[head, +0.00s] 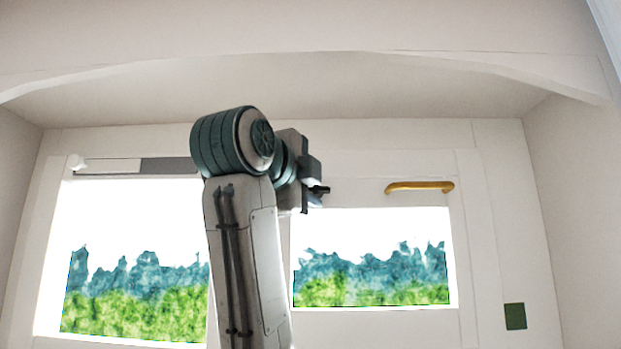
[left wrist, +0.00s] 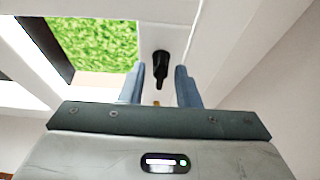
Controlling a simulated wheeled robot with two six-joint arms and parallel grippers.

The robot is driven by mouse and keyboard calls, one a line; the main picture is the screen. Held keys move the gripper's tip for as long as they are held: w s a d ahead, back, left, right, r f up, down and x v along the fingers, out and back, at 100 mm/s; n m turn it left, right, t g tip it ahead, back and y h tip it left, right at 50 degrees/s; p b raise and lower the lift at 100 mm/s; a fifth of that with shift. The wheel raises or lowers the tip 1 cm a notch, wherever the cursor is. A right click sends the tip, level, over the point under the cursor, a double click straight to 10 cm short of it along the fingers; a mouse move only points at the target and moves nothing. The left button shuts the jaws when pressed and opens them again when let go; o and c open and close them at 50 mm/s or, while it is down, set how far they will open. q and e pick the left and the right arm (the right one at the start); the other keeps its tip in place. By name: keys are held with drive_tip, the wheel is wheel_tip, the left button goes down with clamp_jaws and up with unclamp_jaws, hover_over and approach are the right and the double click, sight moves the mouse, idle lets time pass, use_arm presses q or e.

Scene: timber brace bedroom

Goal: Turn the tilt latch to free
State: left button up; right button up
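The tilt latch appears to be the small black lever (left wrist: 161,68) on the white window frame in the left wrist view. It hangs between the two fingertips of my left gripper (left wrist: 160,84), pointing toward the gripper. The fingers are apart, with a visible gap on each side of the lever, so the gripper is open. In the head view my left gripper (head: 312,188) is up at the window frame between the two panes, largely hidden behind my arm. A small dark piece beside it there may be the lever; I cannot tell. My right gripper is not in view.
A brass handle (head: 420,187) is on the frame above the right pane (head: 372,260). The left pane (head: 135,270) is partly covered by my arm. A grey and white bar (head: 110,165) runs above it. A dark green square (head: 515,316) is at lower right.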

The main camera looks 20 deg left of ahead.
use_arm(q)
drive_tip(key=shift+s, duration=0.1)
clamp_jaws()
